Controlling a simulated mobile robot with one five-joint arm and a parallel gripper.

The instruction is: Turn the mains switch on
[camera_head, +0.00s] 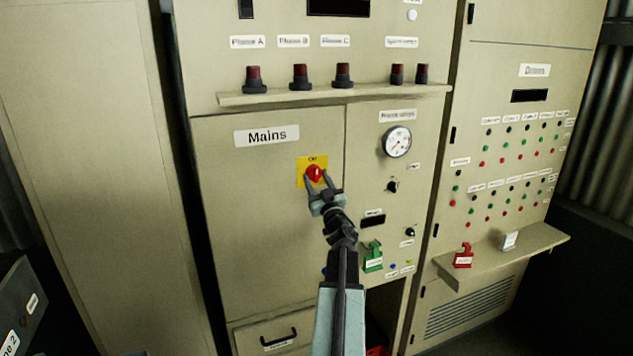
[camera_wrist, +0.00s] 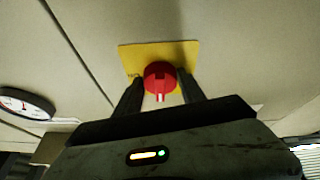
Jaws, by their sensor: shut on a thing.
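The mains switch (camera_head: 314,174) is a red rotary knob on a yellow plate (camera_head: 306,163), set in the beige cabinet door below the "Mains" label (camera_head: 266,136). My gripper (camera_head: 317,181) reaches up to it from below, with one finger on each side of the knob, shut on it. In the wrist view the red knob (camera_wrist: 160,78) sits between the two dark fingers (camera_wrist: 160,90), with the yellow plate (camera_wrist: 170,55) behind. Lettering shows at the plate's edge, but the knob's exact setting is hard to read.
A narrow shelf (camera_head: 330,95) with several dark red-topped knobs juts out above. A lower shelf (camera_head: 510,250) at right holds a red tag (camera_head: 463,256) and a white block (camera_head: 509,240).

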